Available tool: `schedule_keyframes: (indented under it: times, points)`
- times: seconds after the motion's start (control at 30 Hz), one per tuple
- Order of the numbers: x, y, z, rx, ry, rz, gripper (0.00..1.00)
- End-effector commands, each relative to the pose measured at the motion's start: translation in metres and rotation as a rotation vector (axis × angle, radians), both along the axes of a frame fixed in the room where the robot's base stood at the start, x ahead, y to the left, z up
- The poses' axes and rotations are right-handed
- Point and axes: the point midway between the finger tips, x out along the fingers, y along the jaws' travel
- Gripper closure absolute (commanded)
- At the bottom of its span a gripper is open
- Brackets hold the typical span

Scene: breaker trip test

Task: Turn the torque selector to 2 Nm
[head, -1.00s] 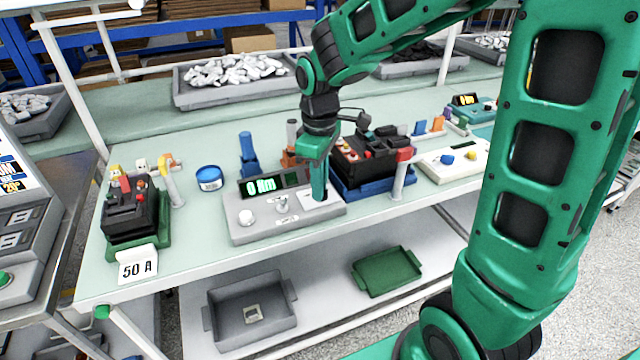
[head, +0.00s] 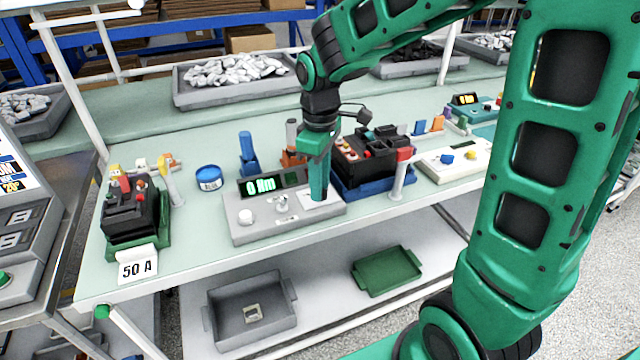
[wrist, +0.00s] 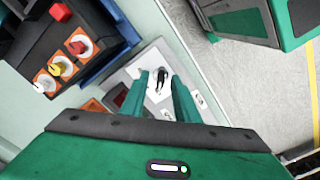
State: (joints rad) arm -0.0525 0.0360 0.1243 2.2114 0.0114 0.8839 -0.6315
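The grey torque tester (head: 268,227) stands on the bench, its green display (head: 262,186) reading 0 Nm. A white knob (head: 245,217) and a small metal switch (head: 282,203) sit on its top. My gripper (head: 318,196) points down over the white plate at the tester's right end. In the wrist view my gripper (wrist: 160,82) has its fingers apart around a dark knob (wrist: 160,79), which looks like the torque selector on the white plate. A gap seems to show beside the knob; contact cannot be told. In the head view my fingers hide this knob.
A black breaker unit in a blue tray (head: 372,194) stands close to the right of my gripper, with a red-topped post (head: 401,170) by it. Blue and orange stands rise behind the tester. A blue tape roll (head: 209,178) and a 50 A unit (head: 130,215) are at left.

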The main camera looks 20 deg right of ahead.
Motion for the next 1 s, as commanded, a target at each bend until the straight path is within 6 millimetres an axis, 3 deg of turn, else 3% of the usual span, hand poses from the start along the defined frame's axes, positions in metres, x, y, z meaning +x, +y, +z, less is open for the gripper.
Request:
schedule_keyframes:
  times: [0.5,0.7,1.0]
  points:
    - [0.002,-0.001,0.086,0.000,-0.001,-0.002,0.72]
    - [0.001,-0.001,0.099,-0.001,0.002,-0.002,0.72]
    - [0.001,-0.001,0.100,-0.001,0.002,-0.002,0.72]
